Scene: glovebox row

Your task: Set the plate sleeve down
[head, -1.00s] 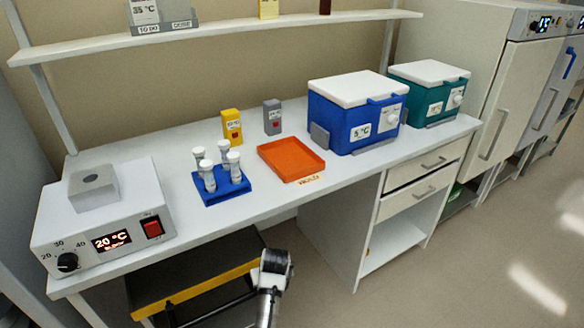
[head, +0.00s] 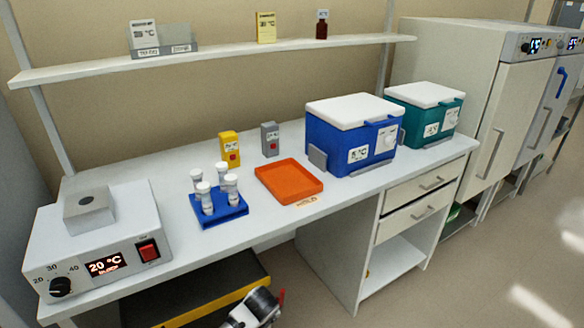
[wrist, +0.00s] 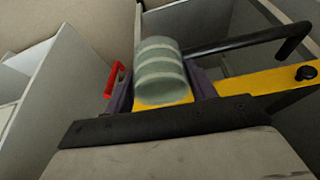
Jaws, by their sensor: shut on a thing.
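The plate sleeve (wrist: 160,72), a pale green, ribbed, see-through cylinder, stands out ahead of my gripper in the wrist view. My gripper (wrist: 162,92) is shut on it, with a dark purple finger on either side. The sleeve appears raised in front of a yellow bar; whether its far end touches anything is hidden. In the head view my arm's end shows low at the bottom edge, beside the bench front, and the sleeve cannot be made out there.
A dark platform with a yellow edge (head: 215,303) is under the bench. On the bench (head: 300,225) are an orange tray (head: 290,182), a blue tube rack (head: 220,215), a heater block (head: 98,245), and blue (head: 345,140) and teal (head: 428,115) coolers. A black handle (wrist: 250,42) is close right of the sleeve.

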